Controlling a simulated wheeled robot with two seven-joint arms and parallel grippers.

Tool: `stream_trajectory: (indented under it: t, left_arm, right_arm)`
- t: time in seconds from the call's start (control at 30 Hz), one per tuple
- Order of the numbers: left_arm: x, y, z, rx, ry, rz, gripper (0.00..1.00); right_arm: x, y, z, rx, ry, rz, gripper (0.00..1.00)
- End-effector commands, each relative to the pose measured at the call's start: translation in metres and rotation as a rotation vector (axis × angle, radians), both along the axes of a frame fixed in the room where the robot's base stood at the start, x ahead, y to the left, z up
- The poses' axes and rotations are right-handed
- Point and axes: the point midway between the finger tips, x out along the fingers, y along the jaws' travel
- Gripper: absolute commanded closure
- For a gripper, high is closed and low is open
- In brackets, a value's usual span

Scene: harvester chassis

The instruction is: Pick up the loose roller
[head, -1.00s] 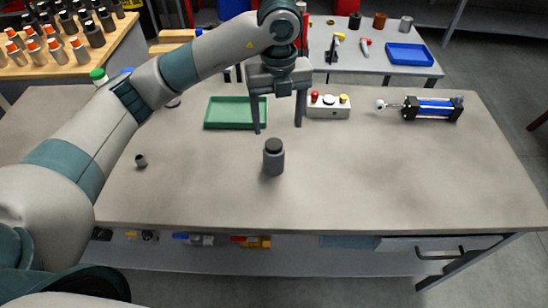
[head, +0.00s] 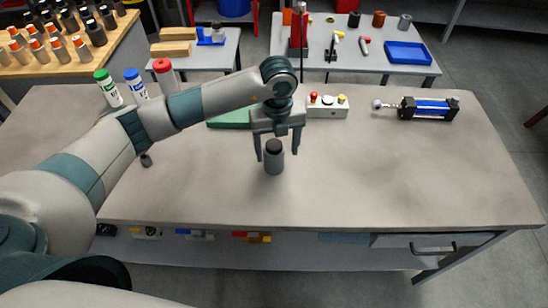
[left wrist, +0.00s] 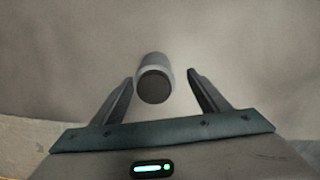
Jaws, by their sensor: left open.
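The loose roller (head: 274,160) is a grey cylinder with a darker top, standing upright on the workbench (head: 400,180). My left gripper (head: 277,154) is open above it, pointing down, with its fingers on either side of the roller's upper part in the head view. In the left wrist view the roller (left wrist: 154,78) shows its dark top between and slightly beyond the open fingertips (left wrist: 160,80). I see no clear contact. My right gripper is not in view.
A green tray (head: 228,122) sits behind the gripper, partly hidden by my arm. A button box (head: 327,108) and a blue-black cylinder device (head: 430,108) stand at the back. The bench's front and right are clear.

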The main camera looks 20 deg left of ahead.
Motion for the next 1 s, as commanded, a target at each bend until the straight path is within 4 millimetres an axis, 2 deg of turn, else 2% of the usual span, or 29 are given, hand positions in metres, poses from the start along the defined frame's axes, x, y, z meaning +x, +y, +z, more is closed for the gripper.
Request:
stream_trajectory:
  t: [0.27,0.43,0.63,1.0]
  left_arm:
    - [-0.001,0.003,-0.009,0.001,0.003,0.001,0.32]
    - [-0.002,0.009,-0.026,0.001,0.004,0.001,0.32]
    - [-0.001,0.008,-0.048,0.000,0.002,0.000,0.32]
    - [-0.001,0.008,-0.052,-0.001,-0.001,0.000,0.32]
  right_arm:
    - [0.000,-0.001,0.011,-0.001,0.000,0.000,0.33]
    - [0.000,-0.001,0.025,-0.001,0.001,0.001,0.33]
    - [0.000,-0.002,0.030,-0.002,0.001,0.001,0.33]
    - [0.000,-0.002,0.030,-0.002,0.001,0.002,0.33]
